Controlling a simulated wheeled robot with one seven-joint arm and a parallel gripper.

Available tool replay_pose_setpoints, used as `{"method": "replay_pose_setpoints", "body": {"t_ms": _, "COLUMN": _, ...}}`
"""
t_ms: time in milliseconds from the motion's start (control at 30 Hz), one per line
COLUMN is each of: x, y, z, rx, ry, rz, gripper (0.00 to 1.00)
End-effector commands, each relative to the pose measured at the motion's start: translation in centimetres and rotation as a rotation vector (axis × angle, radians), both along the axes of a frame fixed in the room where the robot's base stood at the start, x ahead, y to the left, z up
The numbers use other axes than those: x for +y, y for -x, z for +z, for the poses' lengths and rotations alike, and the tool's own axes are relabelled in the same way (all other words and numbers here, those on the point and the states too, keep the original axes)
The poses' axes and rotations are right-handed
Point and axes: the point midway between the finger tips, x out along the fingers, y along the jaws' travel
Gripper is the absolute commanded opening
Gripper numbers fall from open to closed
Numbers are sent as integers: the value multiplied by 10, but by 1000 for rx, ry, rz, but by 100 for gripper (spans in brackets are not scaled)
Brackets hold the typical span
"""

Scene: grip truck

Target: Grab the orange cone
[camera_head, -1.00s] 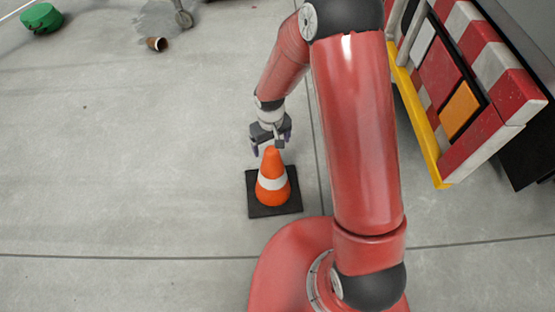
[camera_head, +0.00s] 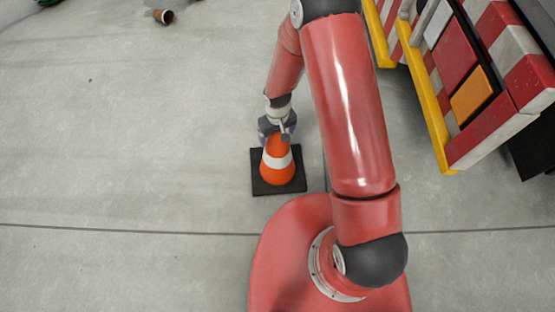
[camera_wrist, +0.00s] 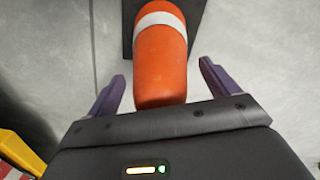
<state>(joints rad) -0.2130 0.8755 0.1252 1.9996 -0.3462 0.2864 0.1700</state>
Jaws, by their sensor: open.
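The orange cone (camera_head: 277,170) has a white band and stands upright on its black square base (camera_head: 299,181) on the floor, left of my red arm in the head view. My gripper (camera_head: 277,133) is at the cone's top, and the tip is partly hidden there. In the wrist view the cone (camera_wrist: 160,65) lies between the two purple fingers of my gripper (camera_wrist: 162,82). The fingers are spread, with a visible gap on each side, and do not touch the cone.
A truck side with red and white stripes and a yellow rail (camera_head: 428,100) stands at the right. A small brown cup-like object (camera_head: 163,16) lies on the floor at the upper left. The grey floor left of the cone is clear.

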Motion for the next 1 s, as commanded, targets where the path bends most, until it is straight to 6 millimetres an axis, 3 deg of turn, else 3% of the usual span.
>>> {"method": "replay_pose_setpoints", "body": {"t_ms": 67, "x": 0, "y": 0, "z": 0, "rx": 0, "ry": 0, "rz": 0, "gripper": 79}}
{"method": "replay_pose_setpoints", "body": {"t_ms": 667, "x": 0, "y": 0, "z": 0, "rx": 0, "ry": 0, "rz": 0, "gripper": 0}}
{"method": "replay_pose_setpoints", "body": {"t_ms": 1000, "x": 0, "y": -1, "z": 2, "rx": -2, "ry": -1, "rz": 0, "gripper": 0}}
